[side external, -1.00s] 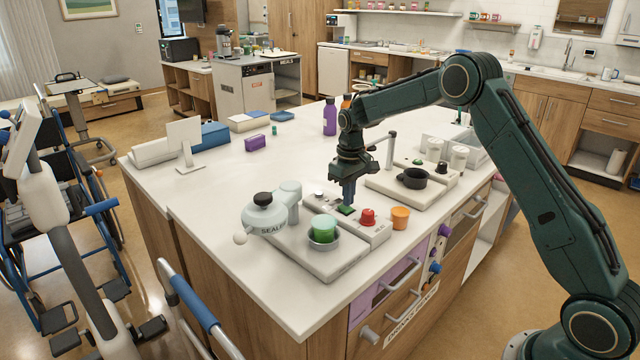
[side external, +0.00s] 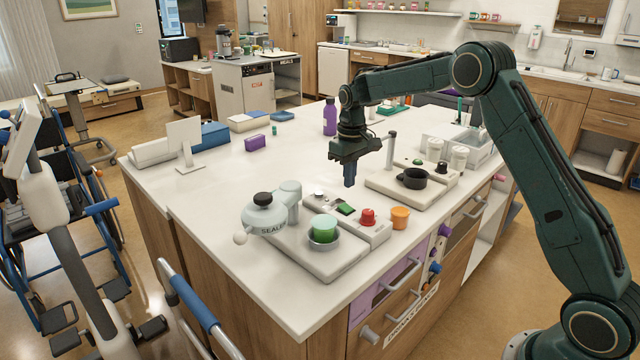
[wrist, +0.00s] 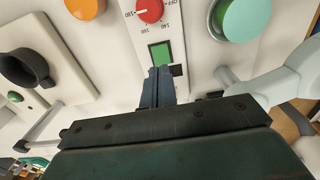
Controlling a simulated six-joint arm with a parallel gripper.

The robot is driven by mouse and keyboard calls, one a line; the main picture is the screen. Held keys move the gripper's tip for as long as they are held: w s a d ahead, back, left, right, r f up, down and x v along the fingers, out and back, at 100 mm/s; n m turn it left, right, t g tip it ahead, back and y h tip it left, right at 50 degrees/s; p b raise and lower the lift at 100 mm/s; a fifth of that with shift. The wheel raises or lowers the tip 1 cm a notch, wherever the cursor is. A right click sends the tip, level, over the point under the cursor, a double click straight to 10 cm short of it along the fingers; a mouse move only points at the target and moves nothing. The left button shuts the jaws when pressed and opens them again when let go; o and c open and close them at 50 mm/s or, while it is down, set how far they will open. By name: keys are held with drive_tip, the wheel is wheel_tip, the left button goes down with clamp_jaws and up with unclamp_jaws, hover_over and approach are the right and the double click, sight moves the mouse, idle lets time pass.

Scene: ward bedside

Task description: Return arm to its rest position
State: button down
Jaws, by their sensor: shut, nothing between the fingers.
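My gripper (side external: 349,181) hangs above the white counter (side external: 250,190), with its fingers together and nothing between them. It is above and behind the control box (side external: 360,222), apart from it. The box carries a green rocker switch (side external: 345,207) and a red knob (side external: 368,216). In the wrist view my gripper (wrist: 158,72) shows shut, with its tips just below the green switch (wrist: 160,53) in the picture; the red dial (wrist: 150,10) is above that.
A sealer (side external: 268,215) with a green cup (side external: 324,228) stands at the left of the box. An orange cup (side external: 400,217) stands at its right. A plate with a black ring holder (side external: 412,179) is behind to the right. A purple bottle (side external: 330,117) stands farther back. The counter's left middle is clear.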

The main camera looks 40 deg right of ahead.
drive_tip(key=shift+r, duration=0.1)
idle(0.3)
drive_tip(key=s+a+r+t, duration=0.1)
drive_tip(key=s+a+r, duration=0.3)
drive_tip(key=s+r, duration=0.35)
drive_tip(key=s+a+r+t, duration=0.2)
drive_tip(key=s+a+r, duration=0.2)
drive_tip(key=s+r, duration=0.35)
drive_tip(key=s+a+f+t, duration=0.1)
drive_tip(key=s+a, duration=0.1)
drive_tip(key=s, duration=0.9)
drive_tip(key=s+a+f+t, duration=0.1)
drive_tip(key=s+a, duration=0.1)
drive_tip(key=s, duration=0.8)
drive_tip(key=shift+s+t, duration=0.3)
drive_tip(key=shift+s, duration=0.05)
